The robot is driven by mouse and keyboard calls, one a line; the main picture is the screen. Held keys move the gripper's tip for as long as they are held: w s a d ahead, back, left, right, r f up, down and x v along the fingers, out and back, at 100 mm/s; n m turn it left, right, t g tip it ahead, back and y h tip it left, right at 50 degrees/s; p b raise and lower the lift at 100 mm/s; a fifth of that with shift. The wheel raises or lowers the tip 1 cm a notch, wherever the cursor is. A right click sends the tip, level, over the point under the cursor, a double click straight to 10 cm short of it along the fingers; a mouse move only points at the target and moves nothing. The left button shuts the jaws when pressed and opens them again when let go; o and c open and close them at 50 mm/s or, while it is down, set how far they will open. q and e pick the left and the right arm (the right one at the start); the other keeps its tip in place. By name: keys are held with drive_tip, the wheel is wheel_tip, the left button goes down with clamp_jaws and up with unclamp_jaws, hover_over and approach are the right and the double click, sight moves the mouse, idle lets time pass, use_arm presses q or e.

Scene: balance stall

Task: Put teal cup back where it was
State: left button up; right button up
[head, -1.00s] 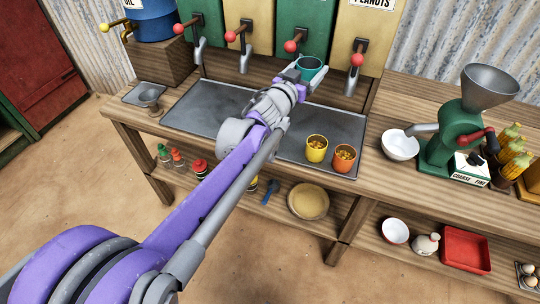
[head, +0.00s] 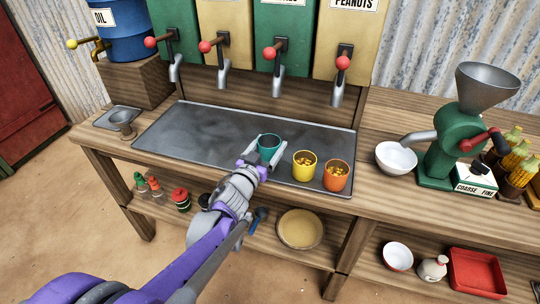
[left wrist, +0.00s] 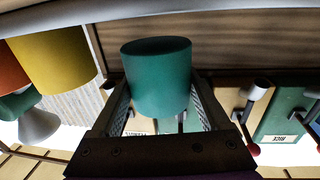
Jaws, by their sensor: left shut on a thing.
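The teal cup (head: 268,142) is between the fingers of my left gripper (head: 264,147), which is shut on it. It looks upright at the front of the grey metal tray (head: 190,138), just left of the yellow cup (head: 304,167). In the left wrist view the teal cup (left wrist: 157,78) fills the space between both fingers, with the yellow cup (left wrist: 52,58) a small gap away. An orange cup (head: 336,176) stands right of the yellow one; both hold yellowish pieces. My right gripper is not in view.
Dispensers with red-knobbed levers and metal spouts (head: 278,86) stand behind the tray. A white bowl (head: 396,158) and green grinder (head: 437,150) are to the right. The tray's left part is clear.

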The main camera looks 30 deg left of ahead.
sight(269, 153)
use_arm(q)
drive_tip(key=shift+f+b, duration=0.4)
drive_tip(key=shift+f, duration=1.05)
drive_tip(key=o, duration=1.3)
drive_tip(key=shift+f, duration=0.15)
